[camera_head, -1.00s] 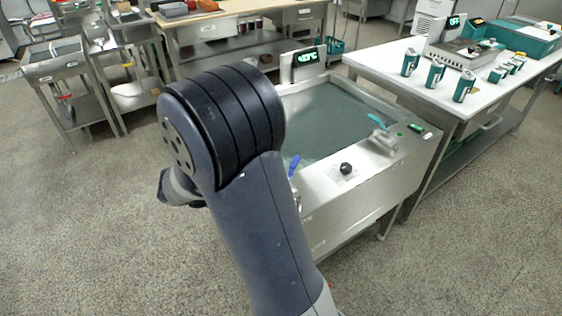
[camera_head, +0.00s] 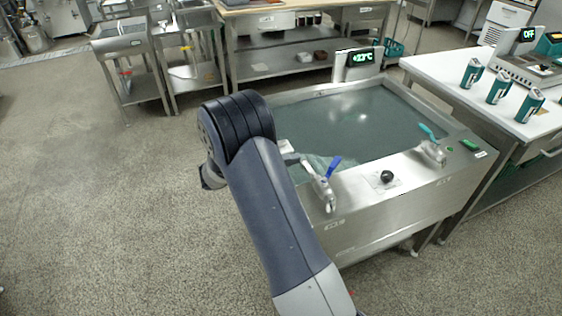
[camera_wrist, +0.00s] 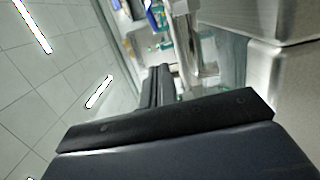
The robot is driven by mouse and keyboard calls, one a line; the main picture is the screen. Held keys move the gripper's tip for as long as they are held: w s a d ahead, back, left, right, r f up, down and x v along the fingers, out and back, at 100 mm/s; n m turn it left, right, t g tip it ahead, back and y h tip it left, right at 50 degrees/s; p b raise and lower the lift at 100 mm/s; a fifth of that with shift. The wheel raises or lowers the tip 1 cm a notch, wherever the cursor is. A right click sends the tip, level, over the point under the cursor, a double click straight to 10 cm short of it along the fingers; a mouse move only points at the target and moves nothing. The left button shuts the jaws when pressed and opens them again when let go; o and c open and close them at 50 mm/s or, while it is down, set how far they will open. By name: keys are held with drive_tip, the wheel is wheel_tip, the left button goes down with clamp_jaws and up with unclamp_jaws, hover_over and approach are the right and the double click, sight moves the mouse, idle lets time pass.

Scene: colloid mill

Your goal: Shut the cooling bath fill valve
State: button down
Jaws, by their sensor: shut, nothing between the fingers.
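The cooling bath (camera_head: 395,205) is a steel tank of grey-green liquid. At its front left is a metal tap with a raised blue lever (camera_head: 333,167), apparently the fill valve; its label is unreadable. A pale disturbed patch lies on the liquid beside the spout. A second valve with a teal lever (camera_head: 428,131) stands at the right. In the wrist view my gripper (camera_wrist: 158,84) is shut and empty, pointing toward blurred metal fittings and a blue piece (camera_wrist: 152,14), probably the lever. In the head view my arm hides the gripper. I see no contact with the lever.
A black knob (camera_head: 387,176) sits on the bath front, and a display (camera_head: 359,62) reading about 23°C stands behind. A white table (camera_head: 440,72) with several teal canisters is at right. Steel carts (camera_head: 130,75) stand at back left. The left floor is open.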

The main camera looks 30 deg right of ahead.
sight(333, 161)
drive_tip(key=s+d, duration=0.1)
drive_tip(key=d, duration=0.1)
drive_tip(key=s+d, duration=0.1)
drive_tip(key=d, duration=0.1)
drive_tip(key=s+d, duration=0.1)
drive_tip(key=d, duration=0.1)
drive_tip(key=shift+s+d, duration=0.4)
drive_tip(key=shift+s, duration=0.1)
drive_tip(key=shift+s+d+f+b, duration=0.25)
drive_tip(key=shift+d+b, duration=0.2)
drive_tip(key=shift+b, duration=0.4)
drive_tip(key=shift+s+d+b, duration=0.15)
drive_tip(key=shift+d+b, duration=0.25)
drive_tip(key=shift+b, duration=0.35)
drive_tip(key=shift+s+d+r, duration=0.15)
drive_tip(key=shift+d+r, duration=0.05)
drive_tip(key=shift+r, duration=0.05)
drive_tip(key=shift+a, duration=0.15)
